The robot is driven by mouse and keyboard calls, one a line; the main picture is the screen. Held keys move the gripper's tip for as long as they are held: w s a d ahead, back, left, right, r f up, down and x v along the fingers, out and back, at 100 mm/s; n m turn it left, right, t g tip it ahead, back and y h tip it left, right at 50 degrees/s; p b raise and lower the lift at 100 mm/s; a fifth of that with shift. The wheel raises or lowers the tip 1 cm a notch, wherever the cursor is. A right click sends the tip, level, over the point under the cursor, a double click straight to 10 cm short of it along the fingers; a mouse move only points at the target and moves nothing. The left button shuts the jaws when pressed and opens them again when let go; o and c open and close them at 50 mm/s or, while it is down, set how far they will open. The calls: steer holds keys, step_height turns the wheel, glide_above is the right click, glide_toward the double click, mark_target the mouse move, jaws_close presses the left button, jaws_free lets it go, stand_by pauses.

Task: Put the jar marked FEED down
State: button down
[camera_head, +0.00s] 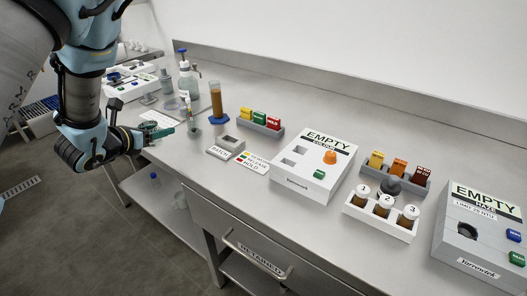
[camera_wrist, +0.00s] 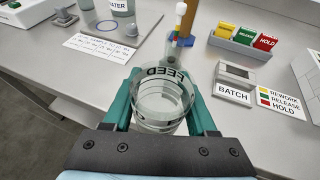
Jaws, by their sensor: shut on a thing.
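The clear glass jar marked FEED (camera_wrist: 160,105) is held upright between the two teal fingers of my gripper (camera_wrist: 163,112) in the wrist view. The fingers are closed against its sides, and the word FEED shows upside down at its rim. The jar appears over the bench's front edge; its base is hidden, so I cannot tell its height. In the head view my gripper (camera_head: 158,131) is at the front left edge of the steel bench (camera_head: 225,185), and the jar is hard to make out there.
A marked circle (camera_wrist: 112,28) and a printed card (camera_wrist: 100,46) lie beyond the jar. An amber cylinder (camera_head: 216,100) on a blue base, a wash bottle (camera_head: 187,78), a BATCH block (camera_head: 229,143) and a tag rack (camera_head: 261,123) stand nearby. Bare steel lies along the front edge.

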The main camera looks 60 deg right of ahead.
mark_target(199, 154)
steer(key=s+d+r+m+g+b, duration=0.1)
steer(key=s+d+r+m+g, duration=0.4)
steer(key=s, duration=0.3)
steer(key=shift+n, duration=0.7)
steer(key=shift+d+f+p, duration=0.2)
steer(key=shift+f+p, duration=0.35)
steer(key=shift+f, duration=2.1)
steer(key=shift+d+f+p, duration=0.15)
steer(key=shift+f+p, duration=0.4)
steer(key=shift+f, duration=2.1)
steer(key=shift+f, duration=0.1)
steer(key=shift+c, duration=1)
jaws_free()
